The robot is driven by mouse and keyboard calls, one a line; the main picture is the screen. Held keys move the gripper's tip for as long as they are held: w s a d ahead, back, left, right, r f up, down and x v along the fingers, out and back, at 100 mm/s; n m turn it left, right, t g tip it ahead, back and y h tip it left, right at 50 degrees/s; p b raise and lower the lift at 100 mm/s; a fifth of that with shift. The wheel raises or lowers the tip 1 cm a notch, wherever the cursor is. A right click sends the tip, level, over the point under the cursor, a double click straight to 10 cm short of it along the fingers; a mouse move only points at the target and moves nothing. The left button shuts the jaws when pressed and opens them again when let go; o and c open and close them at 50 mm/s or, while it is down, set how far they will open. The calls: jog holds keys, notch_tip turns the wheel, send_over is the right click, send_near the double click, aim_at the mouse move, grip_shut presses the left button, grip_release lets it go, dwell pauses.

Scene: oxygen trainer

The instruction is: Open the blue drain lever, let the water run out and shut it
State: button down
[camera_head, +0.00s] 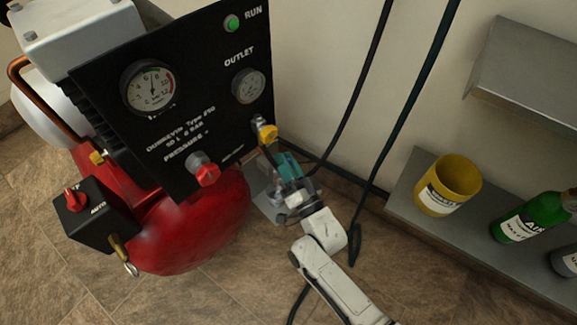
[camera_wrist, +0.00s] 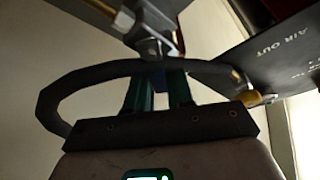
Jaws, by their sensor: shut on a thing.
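My gripper (camera_head: 288,166) is low beside the right edge of the compressor's black panel (camera_head: 190,110), under the yellow outlet knob (camera_head: 266,132). In the wrist view its two teal fingers (camera_wrist: 160,92) are closed around a small dark blue piece, the drain lever (camera_wrist: 160,78), just under a metal fitting (camera_wrist: 150,45). Most of the lever is hidden between the fingers, so its angle cannot be told. The lever does not show in the head view. No running water is visible in either view.
The red tank (camera_head: 195,235) is left of my gripper, with a red knob (camera_head: 207,175) on the panel. A shelf (camera_head: 415,180) at right holds a yellow container (camera_head: 448,185) and a green bottle (camera_head: 530,215).

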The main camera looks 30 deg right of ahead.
jog(key=shift+s+a+n+y+b, duration=0.15)
jog(key=shift+n+y+b, duration=0.1)
jog(key=shift+n, duration=0.4)
jog(key=shift+a+n+y+b, duration=0.15)
jog(key=shift+n+y+b, duration=0.1)
jog(key=shift+n, duration=0.4)
jog(key=shift+r, duration=0.1)
jog(key=c, duration=1.1)
grip_release()
jog(key=shift+s, duration=0.1)
jog(key=p+v, duration=0.2)
jog(key=v, duration=0.8)
jog(key=shift+s+f, duration=0.25)
